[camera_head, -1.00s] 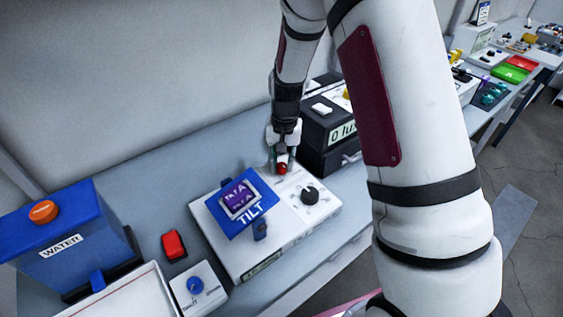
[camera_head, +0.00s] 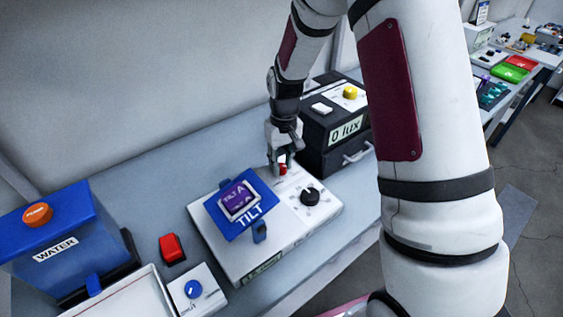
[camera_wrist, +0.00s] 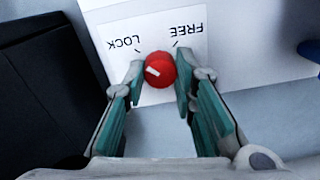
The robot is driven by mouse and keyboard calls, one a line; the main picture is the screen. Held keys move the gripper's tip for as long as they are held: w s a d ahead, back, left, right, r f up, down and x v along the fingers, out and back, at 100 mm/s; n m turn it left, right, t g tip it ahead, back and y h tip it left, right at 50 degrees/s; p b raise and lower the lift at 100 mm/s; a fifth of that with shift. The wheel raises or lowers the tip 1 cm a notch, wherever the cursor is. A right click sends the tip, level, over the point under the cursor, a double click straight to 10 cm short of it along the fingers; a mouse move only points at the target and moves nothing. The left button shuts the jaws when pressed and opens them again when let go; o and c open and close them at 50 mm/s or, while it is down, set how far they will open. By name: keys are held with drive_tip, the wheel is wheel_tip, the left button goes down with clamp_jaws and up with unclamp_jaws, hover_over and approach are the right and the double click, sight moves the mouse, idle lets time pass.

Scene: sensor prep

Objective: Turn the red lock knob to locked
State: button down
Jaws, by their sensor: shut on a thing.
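The red lock knob (camera_wrist: 160,69) sits on a white panel in the wrist view, below the printed words LOCK, at left, and FREE, at right. Its white pointer mark lies left of the knob's centre, on the LOCK side. My gripper (camera_wrist: 159,77) is shut on the knob, with one teal-padded finger on each side. In the head view the knob (camera_head: 283,169) shows as a small red spot under my gripper (camera_head: 282,163), at the back corner of the white tilt box (camera_head: 285,236). My fingers partly hide it there.
The blue TILT plate (camera_head: 262,213) and a black knob (camera_head: 309,196) are on the same box. The black lux box (camera_head: 318,150) stands close behind my gripper. A red block (camera_head: 172,248), a blue-knob box (camera_head: 207,301) and the blue water tank (camera_head: 80,235) are at left.

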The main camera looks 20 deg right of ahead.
sight(283, 165)
idle(0.3)
drive_tip(key=c, duration=1.3)
unclamp_jaws()
drive_tip(key=shift+r, duration=0.15)
wheel_tip(283, 165, up, 12)
drive_tip(key=shift+d, duration=0.2)
drive_tip(key=s+r+t, duration=0.3)
drive_tip(key=s+r, duration=0.9)
drive_tip(key=r, duration=0.1)
drive_tip(key=s+r+m+t, duration=0.1)
drive_tip(key=s+t, duration=0.1)
drive_tip(key=s, duration=1.2)
drive_tip(key=shift+s+a+r+m, duration=0.2)
drive_tip(key=shift+s+r+m, duration=0.1)
drive_tip(key=shift+r, duration=0.1)
